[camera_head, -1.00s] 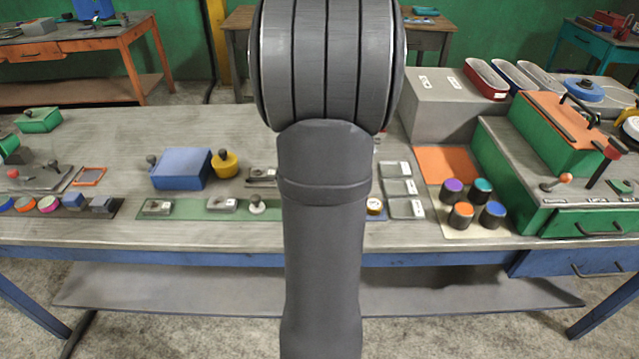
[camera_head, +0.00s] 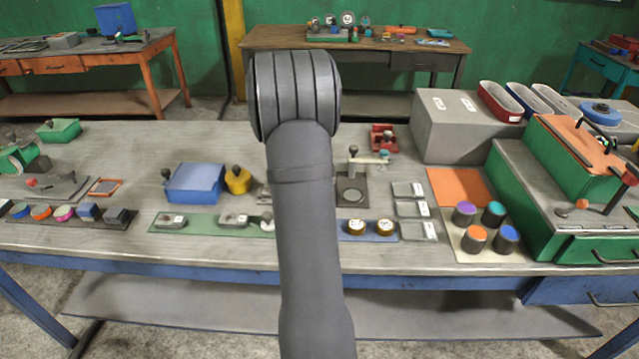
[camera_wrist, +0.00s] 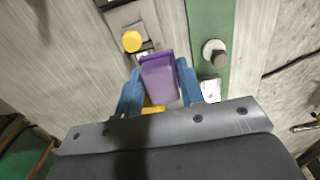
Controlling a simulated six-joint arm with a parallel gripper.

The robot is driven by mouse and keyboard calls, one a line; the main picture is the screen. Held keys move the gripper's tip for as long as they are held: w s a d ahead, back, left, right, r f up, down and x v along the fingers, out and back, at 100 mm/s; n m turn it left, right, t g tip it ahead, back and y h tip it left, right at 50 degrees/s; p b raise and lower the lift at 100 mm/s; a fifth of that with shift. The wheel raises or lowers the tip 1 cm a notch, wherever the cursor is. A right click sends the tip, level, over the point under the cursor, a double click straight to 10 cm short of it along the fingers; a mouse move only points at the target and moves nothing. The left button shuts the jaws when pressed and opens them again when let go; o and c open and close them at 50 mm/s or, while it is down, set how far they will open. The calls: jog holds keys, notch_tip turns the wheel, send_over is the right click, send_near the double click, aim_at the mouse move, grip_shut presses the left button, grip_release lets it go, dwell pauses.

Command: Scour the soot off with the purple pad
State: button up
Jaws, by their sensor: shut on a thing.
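The purple pad (camera_wrist: 158,78) is a small block between the two blue fingers of my gripper (camera_wrist: 160,85) in the wrist view. The gripper is shut on it, above the bench beside a green strip (camera_wrist: 192,50). In the head view my own arm hides the gripper and the pad. I cannot make out a clear patch of soot. A dark square plate (camera_head: 351,190) with a pale round mark lies right of my arm, but I cannot tell whether it is sooty.
A blue box (camera_head: 195,183) and a yellow knobbed pot (camera_head: 238,180) stand left of my arm. Several coloured-top cylinders stand on a pale board at right, one purple-topped (camera_head: 464,213).

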jog(key=w+a+f, duration=0.1)
jog(key=w+a, duration=0.3)
jog(key=a, duration=0.5)
jog(key=shift+f, duration=3.85)
jog(key=shift+d+f, duration=0.3)
jog(key=shift+d, duration=0.4)
jog(key=shift+c, duration=0.4)
jog(key=shift+d, duration=2.55)
jog(key=shift+a, duration=3.15)
jog(key=shift+a+r, duration=0.15)
jog(key=shift+a, duration=0.1)
notch_tip(320, 180, up, 8)
